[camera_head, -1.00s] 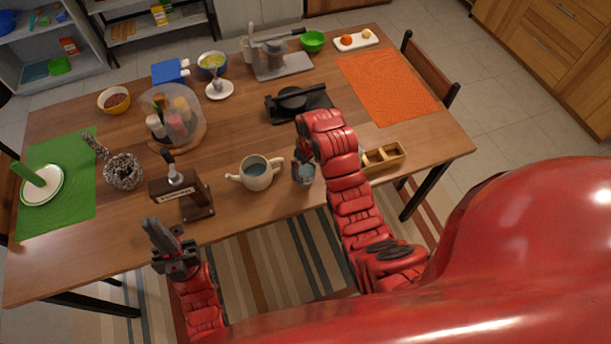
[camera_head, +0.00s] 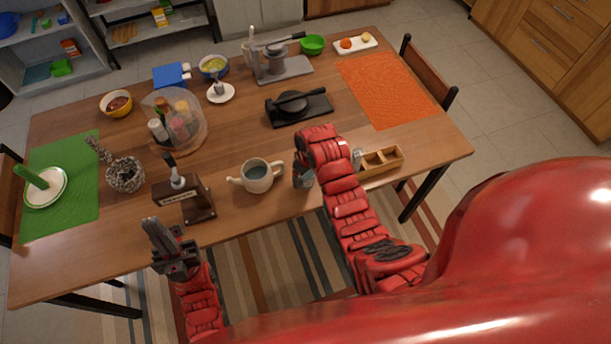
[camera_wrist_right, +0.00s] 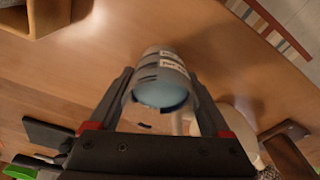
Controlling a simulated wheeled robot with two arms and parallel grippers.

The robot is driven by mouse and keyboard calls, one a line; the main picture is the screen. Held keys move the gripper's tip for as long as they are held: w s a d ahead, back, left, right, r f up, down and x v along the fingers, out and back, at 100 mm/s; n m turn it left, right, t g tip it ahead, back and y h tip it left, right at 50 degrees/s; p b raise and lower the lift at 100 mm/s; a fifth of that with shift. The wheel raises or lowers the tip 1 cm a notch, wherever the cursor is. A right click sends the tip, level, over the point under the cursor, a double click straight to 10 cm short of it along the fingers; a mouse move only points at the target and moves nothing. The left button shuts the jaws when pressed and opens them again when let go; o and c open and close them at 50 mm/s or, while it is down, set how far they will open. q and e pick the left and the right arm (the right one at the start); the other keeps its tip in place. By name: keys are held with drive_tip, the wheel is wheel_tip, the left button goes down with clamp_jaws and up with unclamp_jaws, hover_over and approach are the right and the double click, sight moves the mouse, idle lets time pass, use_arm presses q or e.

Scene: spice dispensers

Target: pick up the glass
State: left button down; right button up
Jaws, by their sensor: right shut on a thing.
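The glass (camera_wrist_right: 163,84) is a small clear cup with pale blue inside and light label-like marks. In the right wrist view it sits between the two fingers of my right gripper (camera_wrist_right: 168,92), which is shut on it. In the head view my right wrist covers most of the glass, and only a bit of gripper and glass (camera_head: 305,180) shows near the table's front edge. I cannot tell whether the glass still touches the table. My left gripper (camera_head: 158,235) is at the front edge, fingers pointing up and away from the glass. Its finger gap is unclear.
A white mug (camera_head: 257,178) stands just left of the glass. A wooden compartment box (camera_head: 381,162) and a small shaker (camera_head: 357,158) are to its right. A dark wooden stand (camera_head: 184,200) is further left. A black press (camera_head: 297,105) lies behind. The wooden table (camera_head: 235,130) is clear between them.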

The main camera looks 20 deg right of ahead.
drive_tip(key=c, duration=0.5)
drive_tip(key=shift+w+r, duration=0.1)
drive_tip(key=shift+r, duration=0.1)
